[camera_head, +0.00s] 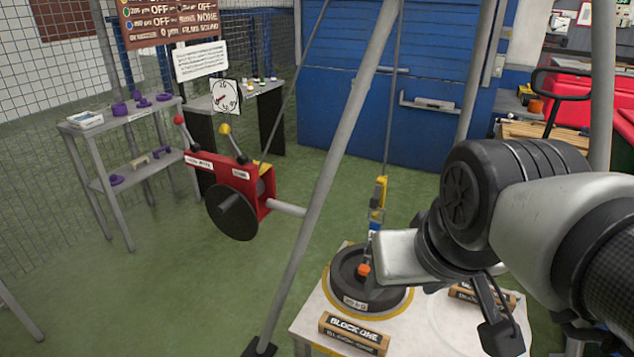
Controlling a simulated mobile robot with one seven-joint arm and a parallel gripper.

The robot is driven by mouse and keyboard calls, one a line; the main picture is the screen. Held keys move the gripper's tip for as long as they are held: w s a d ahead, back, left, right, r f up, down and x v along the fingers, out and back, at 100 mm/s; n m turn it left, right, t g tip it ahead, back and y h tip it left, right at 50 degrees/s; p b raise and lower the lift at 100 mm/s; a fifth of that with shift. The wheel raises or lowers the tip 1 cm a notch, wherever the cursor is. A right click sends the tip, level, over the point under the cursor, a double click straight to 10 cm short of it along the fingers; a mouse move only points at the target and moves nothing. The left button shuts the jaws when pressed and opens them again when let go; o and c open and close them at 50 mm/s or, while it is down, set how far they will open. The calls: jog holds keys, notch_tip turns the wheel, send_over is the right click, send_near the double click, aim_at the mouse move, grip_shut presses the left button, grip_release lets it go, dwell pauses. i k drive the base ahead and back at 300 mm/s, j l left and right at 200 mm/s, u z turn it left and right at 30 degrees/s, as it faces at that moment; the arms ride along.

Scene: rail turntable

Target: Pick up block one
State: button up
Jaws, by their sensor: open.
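A black round block (356,282) with an orange fitting on top sits in a yellow ring on a pale table (312,318). A wooden sign reading "BLOCK ONE" (354,334) stands in front of it. A blue and yellow hanging piece (378,205) is above and behind the block, on a line from overhead. My gripper (499,335) is open, to the right of the block and apart from it. Only one dark finger shows clearly; the other is hidden. My grey wrist partly hides the area right of the block.
A second wooden sign (482,294) stands on the table's right side, by an empty ring outline. A slanted grey pole (325,180) rises left of the table. A red winch (235,180) with a black wheel stands further left.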

aim_at(370, 341)
jog(key=i+j+z, duration=0.15)
jog(key=j+z, duration=0.2)
jog(key=j, duration=0.25)
jog(key=i+j+z, duration=0.1)
jog(key=j+z, duration=0.25)
jog(key=j, duration=0.25)
jog(key=j+z, duration=0.35)
jog(key=j, duration=0.3)
